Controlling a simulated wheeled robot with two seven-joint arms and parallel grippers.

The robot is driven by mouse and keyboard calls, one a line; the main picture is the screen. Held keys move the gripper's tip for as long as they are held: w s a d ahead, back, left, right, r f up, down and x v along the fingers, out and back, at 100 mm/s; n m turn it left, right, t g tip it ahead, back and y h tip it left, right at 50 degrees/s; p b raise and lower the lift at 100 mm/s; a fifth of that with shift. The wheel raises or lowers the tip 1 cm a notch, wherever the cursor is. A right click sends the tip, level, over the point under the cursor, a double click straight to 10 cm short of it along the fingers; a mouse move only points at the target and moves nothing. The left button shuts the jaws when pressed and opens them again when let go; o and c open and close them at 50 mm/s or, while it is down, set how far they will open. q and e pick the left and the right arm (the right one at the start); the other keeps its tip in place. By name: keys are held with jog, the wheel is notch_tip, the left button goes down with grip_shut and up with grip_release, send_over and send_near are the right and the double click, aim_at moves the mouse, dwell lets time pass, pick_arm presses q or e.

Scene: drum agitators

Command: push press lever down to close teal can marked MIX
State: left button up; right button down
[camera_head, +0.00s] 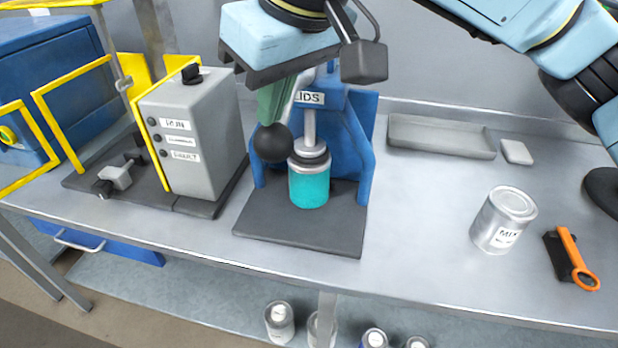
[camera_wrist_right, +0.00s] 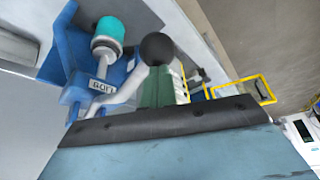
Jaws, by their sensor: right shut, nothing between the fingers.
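A teal can (camera_head: 309,187) stands upright on the blue press (camera_head: 357,150), under its plunger (camera_head: 309,130); no marking shows on its visible side. The can also shows in the wrist view (camera_wrist_right: 110,31). The press lever is a pale bar ending in a black ball knob (camera_head: 271,144), which also shows in the wrist view (camera_wrist_right: 157,48). My right gripper (camera_head: 270,118) has green fingers, shut and empty, just above and beside the knob. I cannot tell whether they touch it. My left gripper is not in view.
A silver can (camera_head: 503,220) labelled MIX stands on the right of the bench, near an orange-handled tool (camera_head: 572,258). A grey tray (camera_head: 440,137) lies at the back. A grey control box (camera_head: 193,135) and yellow guard frames are left of the press.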

jog(key=shift+s+a+r+p, duration=0.1)
jog(key=shift+s+r+p, duration=0.1)
jog(key=shift+r+p, duration=0.55)
jog(key=shift+s+a+r+p, duration=0.15)
jog(key=shift+r+p, duration=0.2)
jog(key=shift+r, duration=0.8)
notch_tip(320, 180, up, 13)
jog(key=w+p, duration=0.2)
jog(key=p, duration=0.8)
jog(key=shift+d+f, duration=0.15)
jog(key=shift+d, duration=0.3)
notch_tip(320, 180, up, 7)
jog(key=p, duration=0.6)
jog(key=shift+w+f, duration=0.1)
